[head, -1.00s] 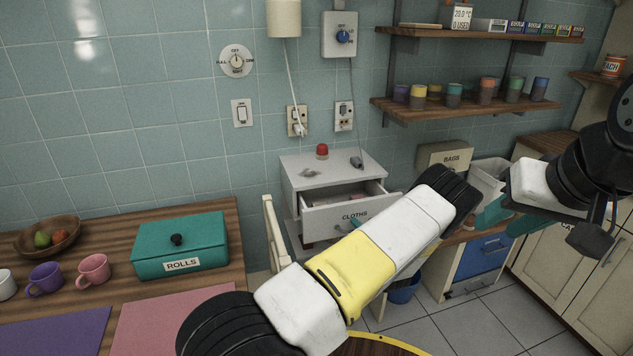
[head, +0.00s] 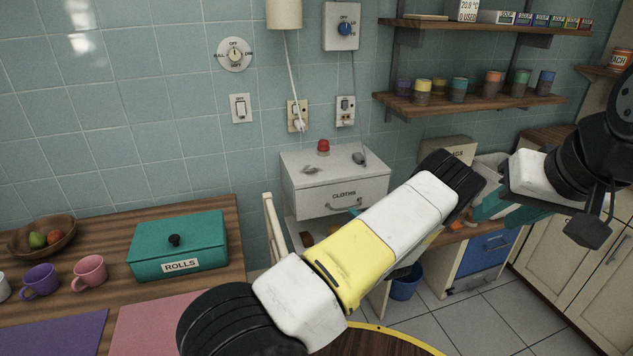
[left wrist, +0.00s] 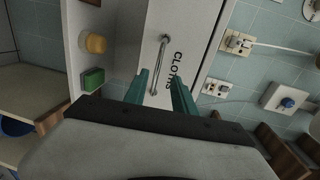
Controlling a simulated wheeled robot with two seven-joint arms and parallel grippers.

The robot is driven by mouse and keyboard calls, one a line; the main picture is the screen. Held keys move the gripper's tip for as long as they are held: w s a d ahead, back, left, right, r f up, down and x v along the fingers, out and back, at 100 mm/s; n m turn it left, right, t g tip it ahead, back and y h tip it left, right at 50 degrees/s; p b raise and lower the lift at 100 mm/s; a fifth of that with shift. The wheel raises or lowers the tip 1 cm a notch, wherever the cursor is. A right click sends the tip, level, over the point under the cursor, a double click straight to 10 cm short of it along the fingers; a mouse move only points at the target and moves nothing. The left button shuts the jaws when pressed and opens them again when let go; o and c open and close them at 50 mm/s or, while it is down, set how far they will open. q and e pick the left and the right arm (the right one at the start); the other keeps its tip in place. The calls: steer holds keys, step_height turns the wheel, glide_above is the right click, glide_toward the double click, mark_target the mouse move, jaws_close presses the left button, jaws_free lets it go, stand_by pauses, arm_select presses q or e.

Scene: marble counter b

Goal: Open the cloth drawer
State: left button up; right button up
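The cloth drawer (head: 315,199) is the white top drawer of a small cabinet, marked CLOTHS. Its front looks flush with the cabinet, so it appears shut. In the left wrist view, its front (left wrist: 193,25) has a metal bar handle (left wrist: 162,55). My left gripper (left wrist: 159,82) is open in front of the drawer, its teal fingers on either side of the handle's near end and apart from each other. I cannot tell whether they touch the handle. In the head view, my left forearm hides most of that gripper. My right gripper (head: 492,206) is at the right, partly hidden.
A red knob-like item (head: 323,147) and small grey objects sit on the cabinet top. A teal ROLLS box (head: 180,240), mugs and a fruit bowl (head: 42,240) stand on the left counter. A round table edge (head: 390,338) is at the bottom.

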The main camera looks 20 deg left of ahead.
arm_select(q)
steer(key=s+a+r+n+g+y, duration=0.1)
steer(key=s+a+r+n+g, duration=0.2)
steer(key=a+r, duration=0.25)
steer(key=s+a+r+n+g+y, duration=0.2)
steer(key=s+a+r+n+g, duration=0.15)
steer(key=r, duration=0.25)
steer(key=s+a+r+n+g+h, duration=0.3)
steer(key=s+r+g+h, duration=0.1)
steer(key=s+r, duration=0.5)
steer(key=shift+s+a+r+g, duration=0.2)
steer(key=shift+s+g, duration=0.45)
steer(key=shift+s, duration=0.5)
steer(key=shift+n, duration=0.25)
